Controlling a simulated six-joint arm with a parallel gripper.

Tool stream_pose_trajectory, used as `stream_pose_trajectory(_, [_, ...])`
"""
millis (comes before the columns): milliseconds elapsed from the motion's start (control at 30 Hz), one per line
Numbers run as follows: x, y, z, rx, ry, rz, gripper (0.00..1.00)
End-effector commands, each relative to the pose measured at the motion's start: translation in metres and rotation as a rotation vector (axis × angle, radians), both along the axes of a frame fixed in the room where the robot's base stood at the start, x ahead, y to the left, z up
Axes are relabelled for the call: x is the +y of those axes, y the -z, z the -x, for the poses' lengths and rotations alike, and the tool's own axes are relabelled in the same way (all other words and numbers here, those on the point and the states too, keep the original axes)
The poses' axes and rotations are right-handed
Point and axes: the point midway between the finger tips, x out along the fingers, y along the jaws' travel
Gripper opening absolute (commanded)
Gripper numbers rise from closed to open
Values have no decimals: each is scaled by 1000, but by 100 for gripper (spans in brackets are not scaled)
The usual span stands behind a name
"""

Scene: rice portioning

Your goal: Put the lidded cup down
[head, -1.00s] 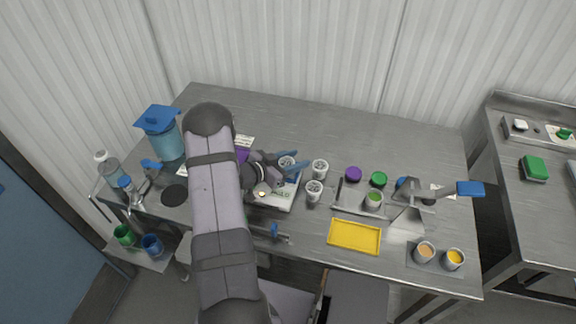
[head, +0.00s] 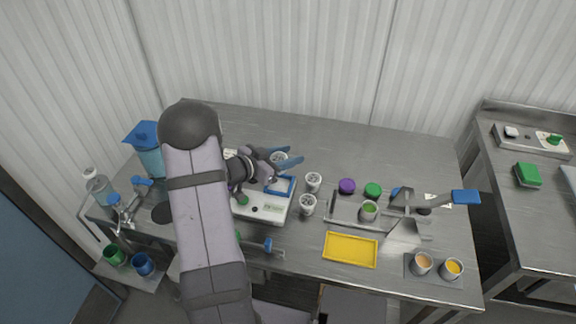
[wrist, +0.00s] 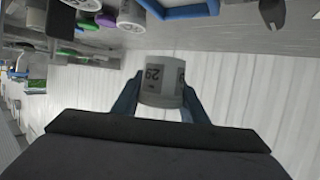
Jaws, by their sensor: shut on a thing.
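My gripper (head: 286,163) is shut on a small white lidded cup (head: 279,158), just behind the scale in the head view. The height of the cup above the table is hard to tell.
Two more white cups (head: 313,181) (head: 307,206) stand right of the scale. Further right are a purple lid (head: 347,186), a green lid (head: 372,190) and a metal press with a blue handle (head: 466,197). A yellow tray (head: 350,250) lies in front. The table's back is clear.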

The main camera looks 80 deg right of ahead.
Motion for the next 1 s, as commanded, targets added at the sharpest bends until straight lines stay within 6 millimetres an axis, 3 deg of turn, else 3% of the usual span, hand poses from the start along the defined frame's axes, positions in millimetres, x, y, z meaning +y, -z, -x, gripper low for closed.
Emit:
stream_pose_trajectory(300, [0,-22,0,0,0,1,16])
stream_pose_trajectory(467, [-2,-20,-5,-1,-7,1,16])
stream_pose_trajectory(567, [-8,-15,-17,-3,-28,-1,16])
stream_pose_trajectory(767, [-28,-1,-71,-3,-118,-4,16])
stream_pose_trajectory(1000, [-48,7,-155,-3,-265,-4,16])
